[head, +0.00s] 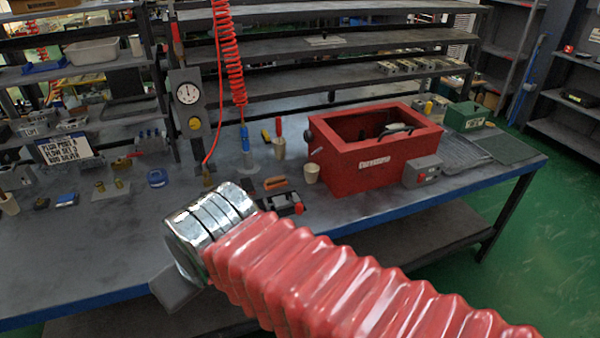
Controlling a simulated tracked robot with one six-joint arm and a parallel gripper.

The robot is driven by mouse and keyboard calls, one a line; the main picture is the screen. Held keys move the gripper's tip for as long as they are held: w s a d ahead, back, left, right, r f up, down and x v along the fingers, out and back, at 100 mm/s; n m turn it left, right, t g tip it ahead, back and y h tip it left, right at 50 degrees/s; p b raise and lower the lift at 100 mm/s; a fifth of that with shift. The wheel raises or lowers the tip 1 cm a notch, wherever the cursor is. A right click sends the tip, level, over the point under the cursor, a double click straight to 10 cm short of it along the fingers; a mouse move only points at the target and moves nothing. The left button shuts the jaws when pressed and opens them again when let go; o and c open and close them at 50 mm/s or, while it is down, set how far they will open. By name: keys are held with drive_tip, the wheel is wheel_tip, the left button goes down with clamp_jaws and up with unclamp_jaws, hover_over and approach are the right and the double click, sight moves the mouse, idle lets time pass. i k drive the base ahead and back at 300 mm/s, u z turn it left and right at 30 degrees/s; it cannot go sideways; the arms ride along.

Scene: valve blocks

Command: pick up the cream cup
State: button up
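A small cream cup (312,172) stands upright on the blue-edged workbench, against the front left corner of the red box. My arm, in a red ribbed sleeve with a chrome collar, crosses the lower middle of the head view. A grey part of my gripper (176,290) shows below the collar, over the bench's front edge. It is well to the lower left of the cups and apart from them. Its fingers are hidden, so its opening does not show.
The red box (375,150) is large and open-topped. A grey switch box (422,171) is at its front right.

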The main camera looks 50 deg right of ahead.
sight(311, 170)
drive_tip(key=i, duration=0.85)
drive_tip(key=z, duration=0.05)
